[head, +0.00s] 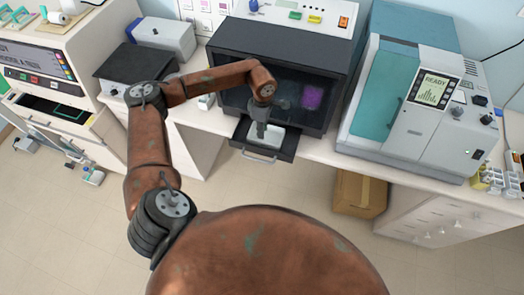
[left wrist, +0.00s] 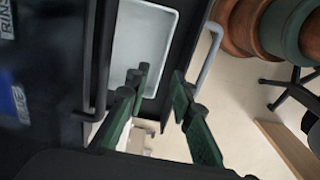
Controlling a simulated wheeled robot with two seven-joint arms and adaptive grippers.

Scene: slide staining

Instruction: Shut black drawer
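The black drawer (head: 236,137) is pulled out from under a dark, glass-fronted machine (head: 222,72). A white tray (head: 267,138) lies in it, and a grey bar handle (head: 258,158) is on its front. My left gripper (head: 258,136) is over the drawer, pointing down. In the left wrist view its green fingers (left wrist: 160,102) are apart with nothing held between them. One finger overlaps the white tray (left wrist: 142,45), and the other is near the drawer's front edge, beside the handle (left wrist: 208,55). I cannot tell whether they touch. My right gripper is not in view.
A teal and white machine (head: 410,105) with a READY screen stands to the right on the bench. A cardboard box (head: 359,194) is on the floor below. Another open drawer (head: 60,112) is in the left-hand unit. The floor before the black drawer is clear.

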